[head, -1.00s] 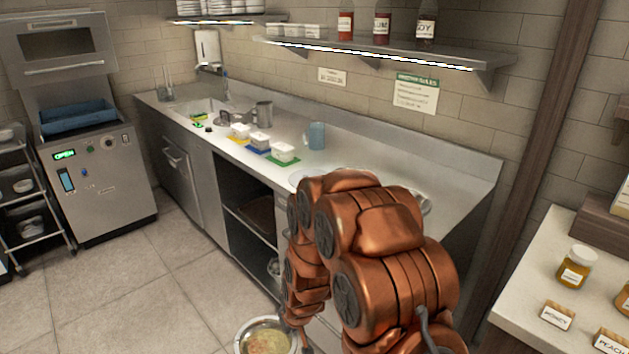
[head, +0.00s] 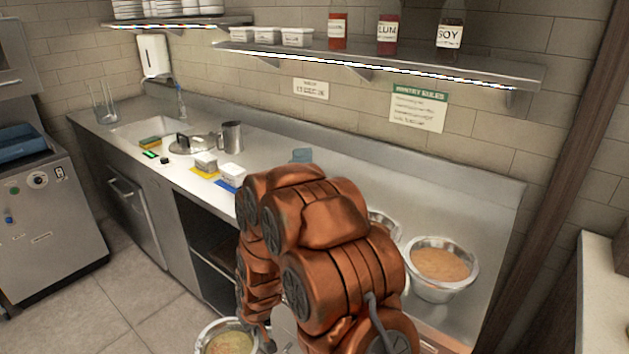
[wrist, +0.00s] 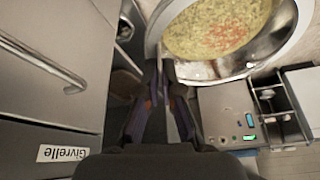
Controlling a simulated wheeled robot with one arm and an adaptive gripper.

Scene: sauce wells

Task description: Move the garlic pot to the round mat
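My gripper (wrist: 165,78) is closed on the rim of a metal bowl (wrist: 200,70) of yellowish-green sauce with reddish flecks. No label shows on it, so I cannot confirm that it is the garlic pot. In the head view the bowl (head: 201,345) is at the bottom edge, held in front of the counter, with my gripper mostly hidden or out of frame. The round mat is not visible now; my arm covers the middle of the counter.
A shelf (head: 400,72) hangs above. Open cabinet shelving (head: 200,235) lies below.

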